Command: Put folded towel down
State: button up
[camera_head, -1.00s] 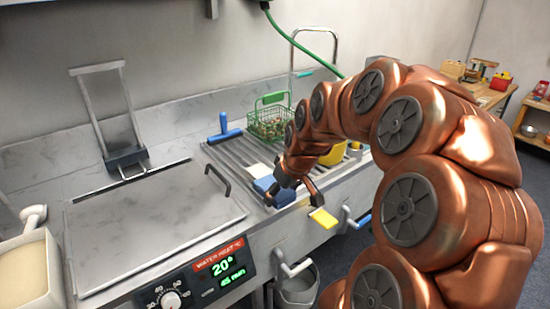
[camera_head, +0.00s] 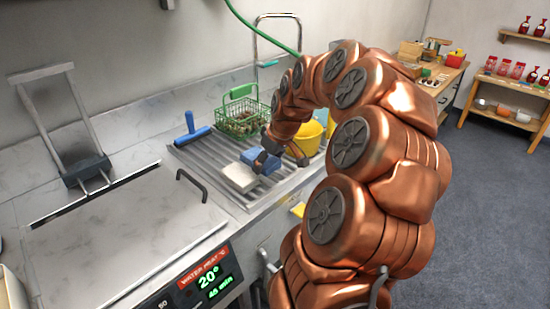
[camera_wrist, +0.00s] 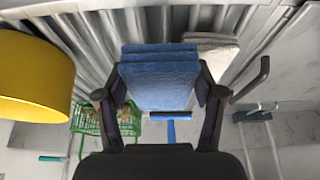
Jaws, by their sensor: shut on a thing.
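A blue folded towel (camera_head: 263,161) is between the fingers of my gripper (camera_head: 284,152), over the ribbed drainboard (camera_head: 218,160). In the wrist view, the layered blue towel (camera_wrist: 160,82) sits between the two dark fingers of my gripper (camera_wrist: 162,98), which are shut on its sides. A white folded cloth (camera_head: 238,177) lies on the drainboard just left of the blue towel; it also shows in the wrist view (camera_wrist: 212,48), beside the blue one. I cannot tell whether the blue towel touches the ribs, as its underside is hidden.
A green wire basket (camera_head: 240,120) with chestnuts stands behind the towels, and a blue-handled tool (camera_head: 192,132) lies to its left. A yellow container (camera_head: 308,138) stands close right of my gripper. A lidded metal vat (camera_head: 120,240) with a handle is at left.

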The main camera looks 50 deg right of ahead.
jog(key=d, duration=0.1)
jog(key=w+d, duration=0.1)
jog(key=d, duration=0.1)
jog(key=w+d+p, duration=0.1)
jog(key=d, duration=0.1)
jog(key=shift+w+d+f, duration=0.15)
jog(key=shift+f, duration=0.05)
jog(key=shift+w+d+f, duration=0.25)
jog(key=shift+d, duration=0.3)
jog(key=shift+f+p, duration=0.65)
jog(key=shift+f, duration=1)
jog(key=shift+f, duration=0.2)
jog(key=o, duration=1.3)
jog(key=shift+r, duration=0.1)
jog(key=b+v, duration=0.2)
jog(key=v, duration=1)
jog(key=shift+a+r, duration=0.1)
jog(key=shift+r, duration=0.05)
